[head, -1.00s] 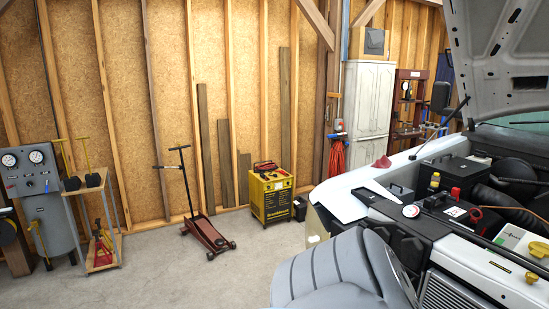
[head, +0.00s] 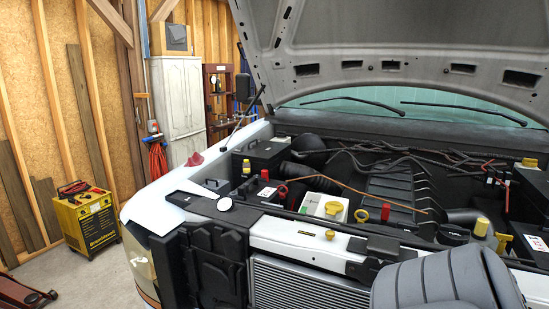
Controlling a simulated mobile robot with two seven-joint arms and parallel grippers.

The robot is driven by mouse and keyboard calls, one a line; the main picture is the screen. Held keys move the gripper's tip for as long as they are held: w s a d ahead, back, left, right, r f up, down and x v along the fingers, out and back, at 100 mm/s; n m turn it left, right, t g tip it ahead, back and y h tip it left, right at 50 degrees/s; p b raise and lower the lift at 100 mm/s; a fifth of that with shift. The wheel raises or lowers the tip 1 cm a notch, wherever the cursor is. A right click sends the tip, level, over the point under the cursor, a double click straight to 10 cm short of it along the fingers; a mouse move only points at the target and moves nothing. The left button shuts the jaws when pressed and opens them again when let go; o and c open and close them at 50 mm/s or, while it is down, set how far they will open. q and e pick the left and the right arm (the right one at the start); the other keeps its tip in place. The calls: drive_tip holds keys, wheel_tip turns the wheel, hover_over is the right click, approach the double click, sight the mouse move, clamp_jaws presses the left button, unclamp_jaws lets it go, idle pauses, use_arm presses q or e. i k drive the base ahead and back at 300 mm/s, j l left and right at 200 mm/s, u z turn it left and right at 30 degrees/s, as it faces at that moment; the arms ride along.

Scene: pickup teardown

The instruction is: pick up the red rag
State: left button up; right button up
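The red rag (head: 195,159) looks like a small crumpled red heap. It lies on the white fender (head: 160,190) of the pickup, on the left side of the open engine bay. Nothing covers it in the head view. Neither of my grippers shows in the head view, so I cannot see whether they are open or shut.
The raised hood (head: 400,65) overhangs the engine bay. A yellow charger (head: 87,219) stands by the wall. Bare floor (head: 105,272) lies left of the truck.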

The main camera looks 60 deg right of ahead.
sight(197, 159)
drive_tip(key=z, duration=3.65)
drive_tip(key=u, duration=2.35)
drive_tip(key=i+j+u, duration=0.1)
drive_tip(key=j, duration=0.3)
drive_tip(key=i+j+u, duration=0.1)
drive_tip(key=j, duration=0.25)
